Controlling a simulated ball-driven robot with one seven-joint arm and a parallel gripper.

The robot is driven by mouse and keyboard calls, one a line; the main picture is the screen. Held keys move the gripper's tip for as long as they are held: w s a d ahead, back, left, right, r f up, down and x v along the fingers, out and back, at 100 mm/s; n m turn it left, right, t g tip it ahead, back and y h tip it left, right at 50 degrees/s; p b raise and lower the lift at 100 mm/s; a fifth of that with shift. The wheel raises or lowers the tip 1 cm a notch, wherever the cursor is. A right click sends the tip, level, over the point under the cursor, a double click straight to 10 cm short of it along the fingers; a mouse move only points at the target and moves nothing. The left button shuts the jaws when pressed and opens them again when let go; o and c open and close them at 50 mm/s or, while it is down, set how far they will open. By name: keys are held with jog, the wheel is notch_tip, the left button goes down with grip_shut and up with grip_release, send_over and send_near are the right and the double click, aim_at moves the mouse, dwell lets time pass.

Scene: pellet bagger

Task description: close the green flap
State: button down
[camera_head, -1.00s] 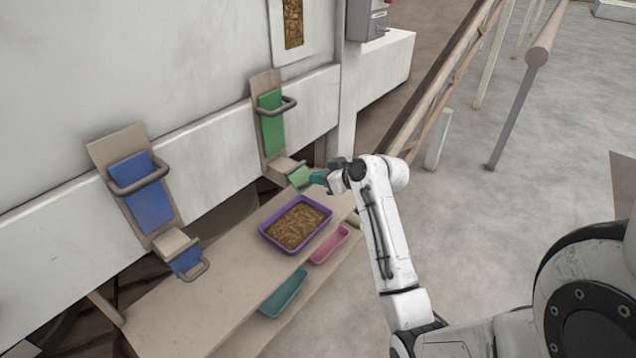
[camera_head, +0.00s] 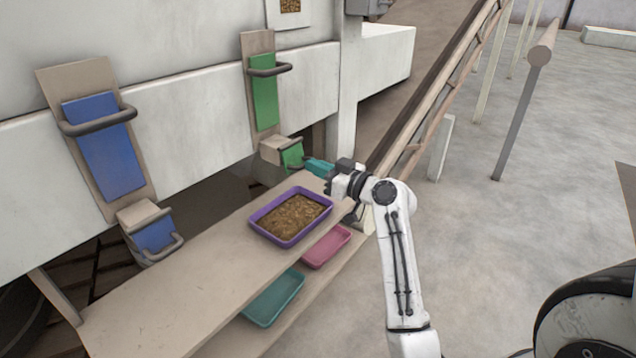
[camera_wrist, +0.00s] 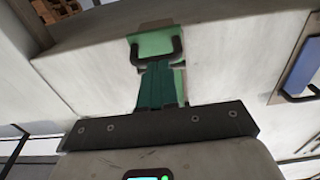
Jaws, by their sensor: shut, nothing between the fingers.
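The small green flap (camera_head: 292,157) is at the mouth of a beige chute (camera_head: 277,147), below the tall green panel (camera_head: 264,103) on the machine wall. It has a dark loop handle and looks tilted outward, though its exact angle is hard to tell. My gripper (camera_head: 318,167), with teal fingers, is just right of the flap and level with its lower part. In the wrist view a green plate (camera_wrist: 155,44) with a dark loop handle is beyond my shut, empty fingers (camera_wrist: 160,84). I cannot tell whether the fingertips touch the handle.
A purple tray of pellets (camera_head: 255,224) stands on the beige shelf (camera_head: 190,290) below the chute. A pink tray (camera_head: 327,247) and a teal tray (camera_head: 273,298) lie lower. A blue flap (camera_head: 155,235) and blue panel (camera_head: 110,150) are at left. Open floor lies right.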

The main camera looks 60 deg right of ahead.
jog(key=f+t+b, duration=0.1)
jog(key=b, duration=0.4)
jog(key=shift+w+f+t+b, duration=0.35)
jog(key=shift+t, duration=0.05)
jog(key=shift+w+d+t+b, duration=0.1)
jog(key=shift+t+b, duration=0.2)
jog(key=shift+b, duration=0.5)
jog(key=shift+r, duration=0.15)
